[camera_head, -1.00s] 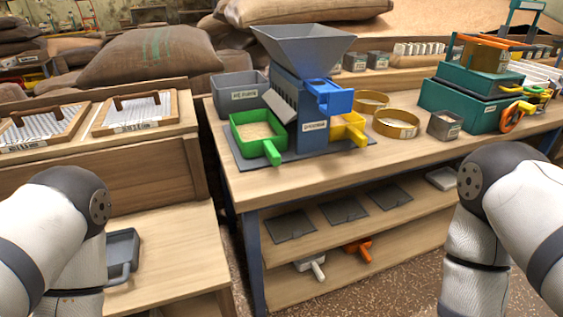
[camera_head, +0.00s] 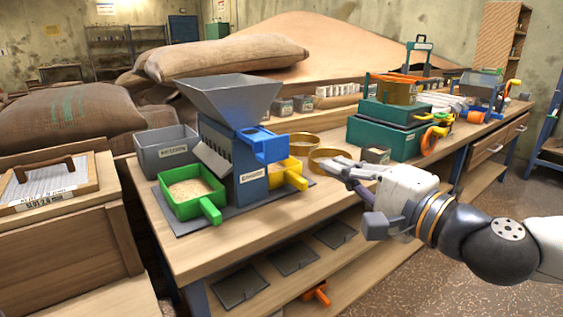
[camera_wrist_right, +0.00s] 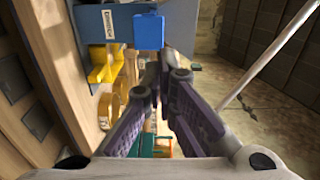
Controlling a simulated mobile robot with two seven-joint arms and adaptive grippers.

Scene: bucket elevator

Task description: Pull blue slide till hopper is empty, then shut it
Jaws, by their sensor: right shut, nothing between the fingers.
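The blue slide (camera_head: 263,146) sits on the front of the blue-grey machine (camera_head: 250,182), beneath the grey hopper (camera_head: 228,98). The hopper's bottom is hidden, so I cannot tell whether anything is in it. A green drawer (camera_head: 190,204) holding pale grain and a yellow drawer (camera_head: 291,176) stick out below. My right gripper (camera_head: 338,170) is shut and empty, to the right of the slide and apart from it. In the right wrist view the blue slide (camera_wrist_right: 148,32) shows beyond the closed fingers (camera_wrist_right: 164,68). My left gripper is out of view.
A grey bin (camera_head: 165,150) stands left of the machine. Round brass sieves (camera_head: 332,158) lie behind my right fingers. Teal boxes (camera_head: 385,135) stand farther right on the bench. The bench's front edge is bare below the machine.

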